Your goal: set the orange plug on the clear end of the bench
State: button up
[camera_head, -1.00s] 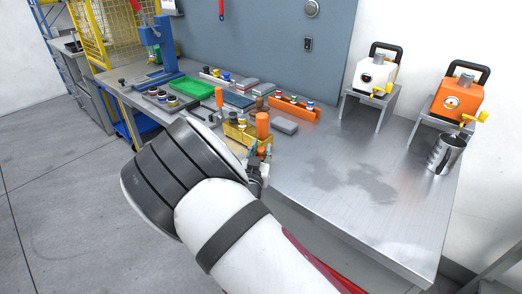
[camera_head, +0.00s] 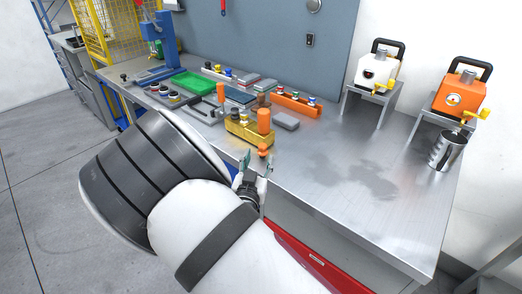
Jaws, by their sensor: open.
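A small orange plug (camera_head: 263,149) stands at the front edge of the bench (camera_head: 330,180), just in front of a yellow block. My gripper (camera_head: 256,166) is open, with its fingertips just below and in front of the plug in the picture. I cannot tell whether a fingertip touches the plug. The gripper's lower part is partly hidden by my own arm. The bare, clear end of the bench is to the right, in front of the two pump-like units.
A yellow block (camera_head: 248,128) with small plugs and an upright orange cylinder (camera_head: 264,121) stand behind the plug. A grey block (camera_head: 286,121) and an orange rack (camera_head: 296,104) are beyond. A metal cup (camera_head: 446,152) stands at the right edge.

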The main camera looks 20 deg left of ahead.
jog(key=shift+s+d, duration=0.15)
jog(key=shift+s, duration=1)
jog(key=shift+s+d, duration=0.15)
jog(key=shift+s, duration=1)
jog(key=shift+w, duration=0.1)
